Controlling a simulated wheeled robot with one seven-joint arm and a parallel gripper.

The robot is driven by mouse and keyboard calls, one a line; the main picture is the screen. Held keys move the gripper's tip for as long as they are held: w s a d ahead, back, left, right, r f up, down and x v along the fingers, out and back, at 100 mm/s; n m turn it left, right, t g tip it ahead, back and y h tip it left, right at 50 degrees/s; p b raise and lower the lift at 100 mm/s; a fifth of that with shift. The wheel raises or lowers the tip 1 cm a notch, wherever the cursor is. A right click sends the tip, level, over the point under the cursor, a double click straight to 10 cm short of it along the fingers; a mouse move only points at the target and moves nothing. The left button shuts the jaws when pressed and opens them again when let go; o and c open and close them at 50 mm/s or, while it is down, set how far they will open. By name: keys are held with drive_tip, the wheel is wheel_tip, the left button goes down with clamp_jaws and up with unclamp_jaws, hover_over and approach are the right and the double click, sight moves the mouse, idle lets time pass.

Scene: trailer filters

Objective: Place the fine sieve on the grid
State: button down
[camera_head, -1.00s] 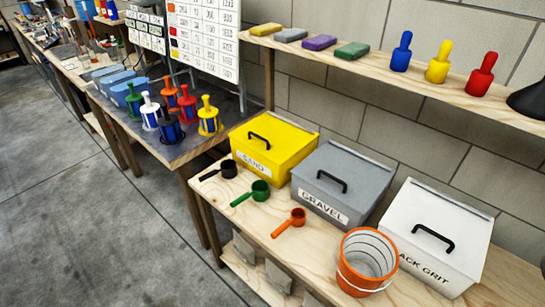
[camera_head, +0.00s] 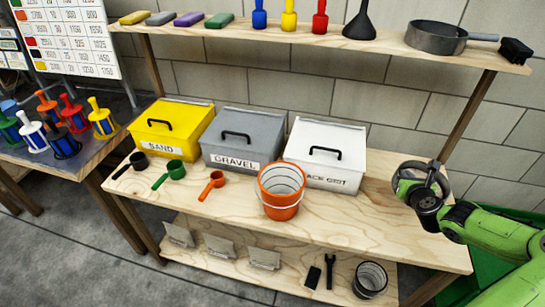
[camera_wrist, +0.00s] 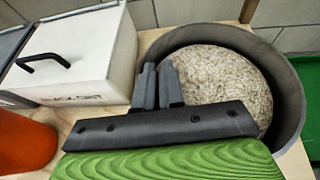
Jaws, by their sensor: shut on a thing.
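My gripper (camera_wrist: 160,85) is shut at the near left rim of a round dark grey vessel (camera_wrist: 292,85), which looks like the sieve. A speckled grey-brown surface fills its inside in the wrist view. In the head view the green arm comes in from the right, and the vessel shows as a dark ring (camera_head: 443,178) at my gripper, over the table's right end. Whether it touches the table I cannot tell. A second grey pan-like sieve with a handle (camera_head: 435,38) sits on the upper shelf. I cannot make out a grid in either view.
Yellow, grey and white bins (camera_head: 325,155) stand along the table's back. The orange bucket (camera_head: 281,190) is in front, with scoops (camera_head: 211,185) to its left. The front right tabletop (camera_head: 350,225) is bare. A shelf (camera_head: 380,48) runs above.

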drive_tip(key=s+a+f+n+y, duration=0.1)
drive_tip(key=s+a+f, duration=0.1)
drive_tip(key=a, duration=0.7)
drive_tip(key=s+a+f+n+y, duration=0.1)
drive_tip(key=s+a+f, duration=0.2)
drive_tip(key=a, duration=0.7)
drive_tip(key=s+a+f+n+y, duration=0.1)
drive_tip(key=s+a+f, duration=0.2)
drive_tip(key=a, duration=0.7)
drive_tip(key=shift+f, duration=0.75)
drive_tip(key=shift+d, duration=0.2)
